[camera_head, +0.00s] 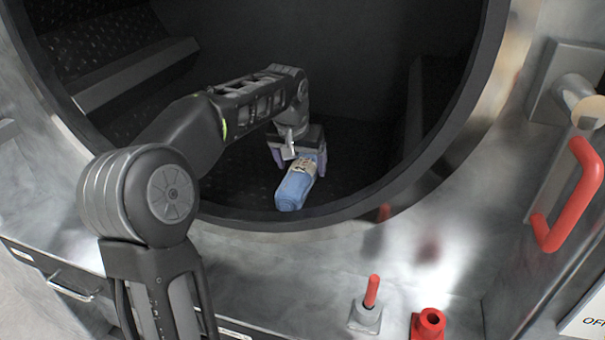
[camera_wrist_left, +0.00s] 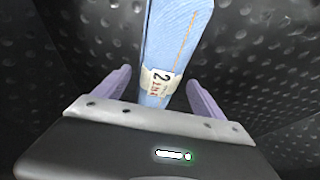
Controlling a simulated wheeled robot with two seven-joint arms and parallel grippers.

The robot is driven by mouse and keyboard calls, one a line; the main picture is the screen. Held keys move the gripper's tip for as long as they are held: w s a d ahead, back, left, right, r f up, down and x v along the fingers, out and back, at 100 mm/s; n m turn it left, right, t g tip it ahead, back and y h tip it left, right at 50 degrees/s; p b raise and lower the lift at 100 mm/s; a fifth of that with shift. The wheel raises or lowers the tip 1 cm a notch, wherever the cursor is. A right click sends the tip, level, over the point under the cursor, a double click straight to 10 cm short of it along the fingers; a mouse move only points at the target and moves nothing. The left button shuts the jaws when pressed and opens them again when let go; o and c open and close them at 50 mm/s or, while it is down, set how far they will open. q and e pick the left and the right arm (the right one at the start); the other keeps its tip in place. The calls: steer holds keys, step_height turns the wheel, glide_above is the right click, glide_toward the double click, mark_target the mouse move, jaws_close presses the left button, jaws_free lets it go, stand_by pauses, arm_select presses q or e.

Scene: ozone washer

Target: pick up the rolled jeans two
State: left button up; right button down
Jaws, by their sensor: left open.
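The rolled jeans two (camera_head: 296,186) is a light blue roll with a pale label, lying on the dark drum floor near the front rim. My left gripper (camera_head: 298,163) reaches into the drum from the left and is over the far end of the roll. In the left wrist view the jeans (camera_wrist_left: 176,45) run away from the gripper, and the label shows a "2". The two purple fingers of the left gripper (camera_wrist_left: 158,92) stand apart on either side of the roll, with gaps visible. My right gripper is in neither view.
The round drum rim (camera_head: 330,215) curves below and around the arm. Ribs (camera_head: 135,75) stick out from the drum wall at left and right. A red handle (camera_head: 570,195), a red-tipped lever (camera_head: 371,292) and a red knob (camera_head: 428,324) are outside at the right.

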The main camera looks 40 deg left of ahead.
mark_target(302, 167)
arm_select(q)
steer(key=x, duration=0.3)
steer(key=shift+w+a+f, duration=0.1)
steer(key=shift+w+f, duration=0.05)
steer(key=shift+f, duration=0.15)
steer(key=shift+c, duration=0.3)
steer(key=shift+r, duration=0.1)
jaws_close()
stand_by(0.6)
